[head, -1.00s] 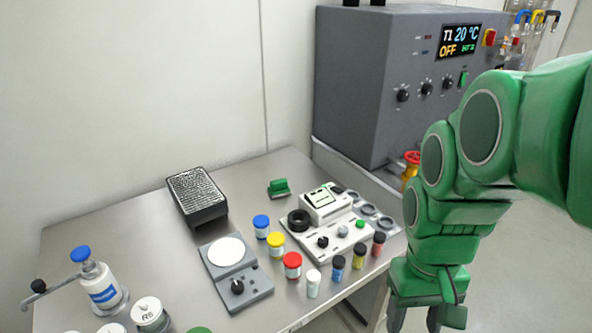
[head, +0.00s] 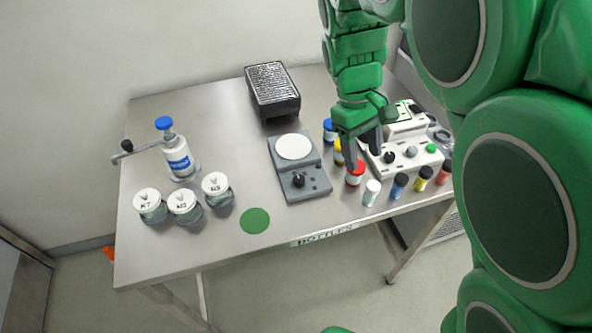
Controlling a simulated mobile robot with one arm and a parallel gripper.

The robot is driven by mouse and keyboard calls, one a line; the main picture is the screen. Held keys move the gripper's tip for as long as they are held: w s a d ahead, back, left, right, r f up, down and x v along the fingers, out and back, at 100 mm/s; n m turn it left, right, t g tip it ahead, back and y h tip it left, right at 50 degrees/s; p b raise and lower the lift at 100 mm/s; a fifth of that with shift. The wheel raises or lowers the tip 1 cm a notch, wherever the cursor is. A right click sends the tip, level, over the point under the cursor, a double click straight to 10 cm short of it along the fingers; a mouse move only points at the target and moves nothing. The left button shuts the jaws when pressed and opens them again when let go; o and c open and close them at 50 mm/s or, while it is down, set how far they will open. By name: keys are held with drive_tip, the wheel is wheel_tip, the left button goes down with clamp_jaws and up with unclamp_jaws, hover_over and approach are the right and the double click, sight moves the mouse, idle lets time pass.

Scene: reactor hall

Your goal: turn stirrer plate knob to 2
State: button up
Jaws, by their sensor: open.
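The stirrer plate (head: 287,168) is a grey box with a round white top, lying on the middle of the steel table. Its black knob (head: 298,181) sits on the front part, with a smaller dark button or knob to its right. The setting marks are too small to read. My green gripper (head: 364,160) hangs to the right of the stirrer plate, fingers pointing down, open. It is over the red-capped jar (head: 355,178), apart from the knob, and partly hides the yellow-capped jar (head: 339,158). Whether it touches a jar cannot be told.
Several small vials (head: 398,186) stand right of the stirrer plate, before a white instrument (head: 410,156). A black-topped block (head: 272,88) stands behind. Jars (head: 184,207) and a blue-capped bottle (head: 179,158) are on the left. The table is clear around the green disc (head: 255,221).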

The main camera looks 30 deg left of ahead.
sight(298, 178)
drive_tip(key=s+a+f+n+t+h, duration=0.1)
drive_tip(key=a+f+n, duration=0.2)
drive_tip(key=a, duration=0.5)
drive_tip(key=s+a+f+n, duration=0.1)
drive_tip(key=a+f+n, duration=0.2)
drive_tip(key=a, duration=0.6)
drive_tip(key=shift+d+x, duration=0.1)
drive_tip(key=shift+x, duration=1.8)
drive_tip(key=shift+d+x, duration=0.15)
drive_tip(key=shift+x, duration=1.7)
drive_tip(key=shift+r, duration=0.1)
clamp_jaws()
